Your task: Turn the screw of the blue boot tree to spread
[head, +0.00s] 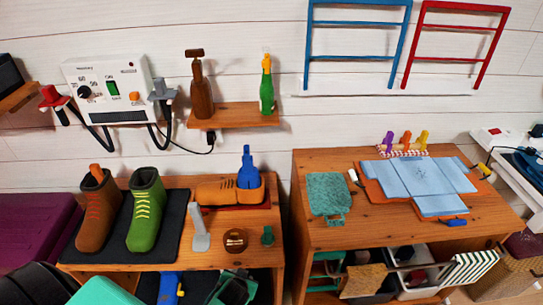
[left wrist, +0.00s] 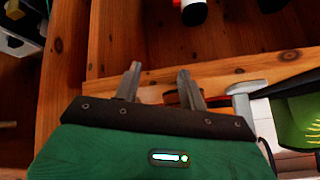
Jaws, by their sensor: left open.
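My left gripper (left wrist: 159,72) is open and empty in the left wrist view, near a wooden edge. The boot tree does not show in that view. I cannot make out my right gripper.
A grey T-ended tool (head: 200,232), a round brown tin (head: 235,240) and a small green item (head: 267,237) lie on the left table. The right table (head: 370,235) holds a teal cloth and blue folded pieces. A wall shelf (head: 235,116) hangs above.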

